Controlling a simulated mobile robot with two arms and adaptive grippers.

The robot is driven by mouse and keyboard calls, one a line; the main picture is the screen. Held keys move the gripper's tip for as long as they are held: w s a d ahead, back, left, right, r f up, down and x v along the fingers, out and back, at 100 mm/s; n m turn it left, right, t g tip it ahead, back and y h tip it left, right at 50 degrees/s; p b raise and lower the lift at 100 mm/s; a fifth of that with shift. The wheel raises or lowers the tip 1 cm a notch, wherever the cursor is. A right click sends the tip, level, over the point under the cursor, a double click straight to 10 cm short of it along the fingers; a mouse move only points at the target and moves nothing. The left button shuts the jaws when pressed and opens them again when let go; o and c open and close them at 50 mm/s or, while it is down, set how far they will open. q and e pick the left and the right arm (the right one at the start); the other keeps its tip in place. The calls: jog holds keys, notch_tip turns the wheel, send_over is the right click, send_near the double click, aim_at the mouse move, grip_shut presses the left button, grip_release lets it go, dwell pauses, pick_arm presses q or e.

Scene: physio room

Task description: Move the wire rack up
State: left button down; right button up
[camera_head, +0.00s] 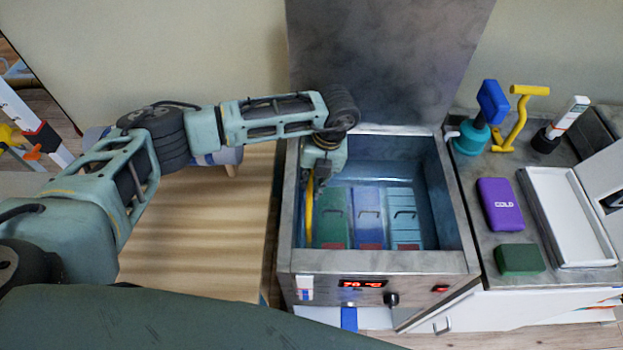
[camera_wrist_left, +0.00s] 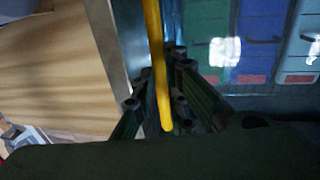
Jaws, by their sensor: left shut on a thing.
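My left gripper (camera_head: 318,178) reaches down inside the left wall of the open metal tank (camera_head: 463,255). It is shut on an upright yellow bar (camera_head: 309,215). In the left wrist view the bar (camera_wrist_left: 153,40) runs between the fingers of the gripper (camera_wrist_left: 158,92). The bar looks like the handle of the wire rack, but I cannot make out the rack's wires. Green, blue and light blue packs with handles, the green pack (camera_head: 333,213) nearest the bar, stand in the tank. My right gripper is not in view.
The tank's lid (camera_head: 385,60) stands open behind. On the right counter are a purple COLD pack (camera_head: 500,204), a green block (camera_head: 520,260), a white tray (camera_head: 572,215) and several upright tools. A wooden surface (camera_head: 200,240) lies left of the tank.

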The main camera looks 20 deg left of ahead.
pick_arm(q)
jog(key=shift+r, duration=0.1)
dwell(0.4)
notch_tip(320, 180, up, 15)
jog(key=p, duration=0.4)
jog(key=shift+w+r, duration=0.15)
jog(key=shift+r, duration=0.15)
jog(key=c, duration=2.1)
grip_release()
jog(key=o, duration=0.3)
jog(key=shift+s, duration=0.2)
